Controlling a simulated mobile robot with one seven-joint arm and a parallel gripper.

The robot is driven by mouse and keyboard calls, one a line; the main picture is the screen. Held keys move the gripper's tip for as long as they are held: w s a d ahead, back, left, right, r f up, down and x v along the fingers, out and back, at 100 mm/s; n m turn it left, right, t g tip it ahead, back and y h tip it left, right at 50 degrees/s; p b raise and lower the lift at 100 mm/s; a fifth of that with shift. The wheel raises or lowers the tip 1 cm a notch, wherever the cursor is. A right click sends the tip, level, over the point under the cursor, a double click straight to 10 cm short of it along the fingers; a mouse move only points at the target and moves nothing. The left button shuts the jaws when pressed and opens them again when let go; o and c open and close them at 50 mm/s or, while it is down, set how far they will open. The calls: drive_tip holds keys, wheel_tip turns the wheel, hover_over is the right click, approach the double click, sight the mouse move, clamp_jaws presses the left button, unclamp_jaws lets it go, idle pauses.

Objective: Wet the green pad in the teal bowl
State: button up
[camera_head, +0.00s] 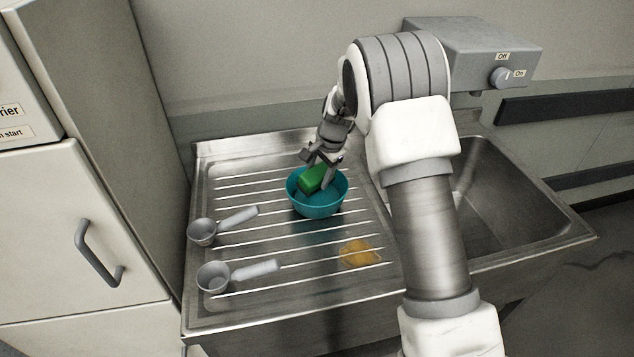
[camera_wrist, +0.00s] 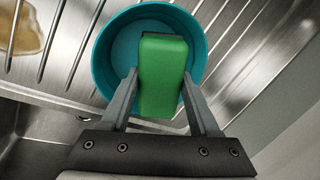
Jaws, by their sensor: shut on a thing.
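The green pad (camera_head: 314,179) is a block held between the fingers of my gripper (camera_head: 325,174). My gripper is shut on it from above, over the teal bowl (camera_head: 318,209). The bowl stands on the ribbed metal drainboard. In the wrist view the green pad (camera_wrist: 163,75) lies across the opening of the teal bowl (camera_wrist: 103,58), between my two fingertips (camera_wrist: 160,92). In the head view its lower part seems to be inside the rim. I cannot tell whether it touches the bottom or any liquid.
Two grey scoops, one upper (camera_head: 203,232) and one lower (camera_head: 214,278), lie at the left of the drainboard (camera_head: 300,290). An orange-brown spill (camera_head: 358,253) lies right of them. A sink basin (camera_head: 500,200) is at the right. A grey box with a knob (camera_head: 502,77) is behind.

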sight(315, 168)
drive_tip(key=shift+r+p, duration=1.3)
drive_tip(key=shift+r, duration=0.95)
idle(0.4)
drive_tip(key=shift+r+p, duration=1.35)
drive_tip(key=shift+r, duration=0.7)
drive_tip(key=shift+f, duration=0.1)
drive_tip(key=s+d+f+n+g, duration=0.1)
drive_tip(key=s+d+f+n, duration=0.1)
drive_tip(key=s+d+n, duration=0.3)
drive_tip(key=s+d+f+n+g+y, duration=0.1)
drive_tip(key=s+d+f+n, duration=0.2)
drive_tip(key=s+d, duration=0.4)
drive_tip(key=s+n, duration=0.1)
drive_tip(key=s, duration=0.5)
drive_tip(key=shift+s+f+n+g, duration=0.15)
drive_tip(key=shift+f+n+g, duration=0.15)
drive_tip(key=shift+f+n, duration=0.1)
